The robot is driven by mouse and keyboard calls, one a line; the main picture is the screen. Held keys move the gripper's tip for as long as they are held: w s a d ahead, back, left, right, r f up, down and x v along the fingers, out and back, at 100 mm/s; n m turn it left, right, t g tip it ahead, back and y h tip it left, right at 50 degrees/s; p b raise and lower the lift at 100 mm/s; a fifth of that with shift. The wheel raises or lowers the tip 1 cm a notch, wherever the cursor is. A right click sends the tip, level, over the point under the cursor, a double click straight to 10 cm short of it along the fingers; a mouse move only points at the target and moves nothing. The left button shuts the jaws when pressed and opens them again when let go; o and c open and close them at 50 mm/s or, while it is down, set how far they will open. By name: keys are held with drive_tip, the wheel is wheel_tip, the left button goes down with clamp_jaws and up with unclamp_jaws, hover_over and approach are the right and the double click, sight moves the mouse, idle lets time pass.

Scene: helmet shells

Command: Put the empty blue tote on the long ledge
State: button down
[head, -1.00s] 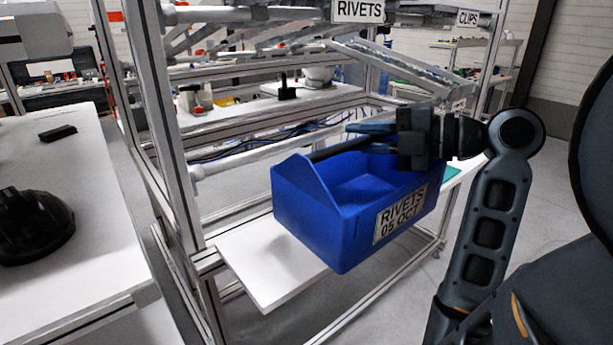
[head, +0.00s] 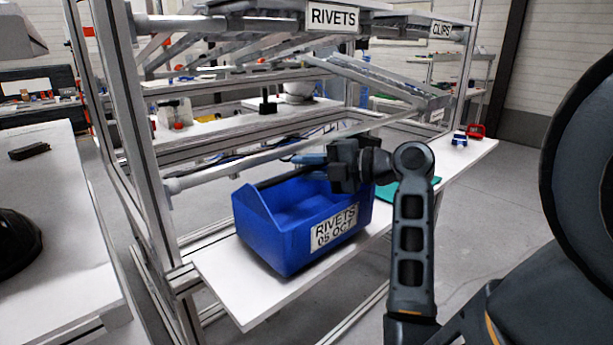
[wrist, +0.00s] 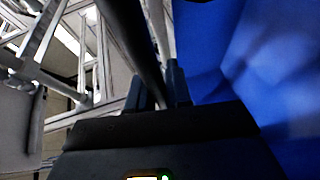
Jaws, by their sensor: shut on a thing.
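The blue tote (head: 285,243), labelled RIVETS 05 OCT, is upright over the left part of the white long ledge (head: 244,303). It looks empty as far as its inside shows. My gripper (head: 314,164) is at the tote's top right and is shut on its dark handle bar. In the wrist view my fingers (wrist: 158,88) close around that bar, beside the blue tote wall (wrist: 222,60). Whether the tote's underside touches the ledge or hangs just above it, I cannot tell.
A green mat (head: 402,192) lies on the ledge right of the tote, with small blue and red items (head: 468,134) at its far end. A rack upright (head: 130,120) stands left. A sloped rack shelf (head: 375,78) hangs above. A white table (head: 62,240) is at left.

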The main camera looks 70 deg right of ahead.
drive_tip(key=shift+f, duration=1.35)
drive_tip(key=c, duration=1.1)
unclamp_jaws()
drive_tip(key=shift+o, duration=0.2)
drive_tip(key=shift+r, duration=0.15)
drive_tip(key=s+a+r+b, duration=0.1)
drive_tip(key=s+r, duration=0.1)
drive_tip(key=s, duration=0.9)
drive_tip(key=shift+s, duration=0.4)
drive_tip(key=shift+w+a+r, duration=0.1)
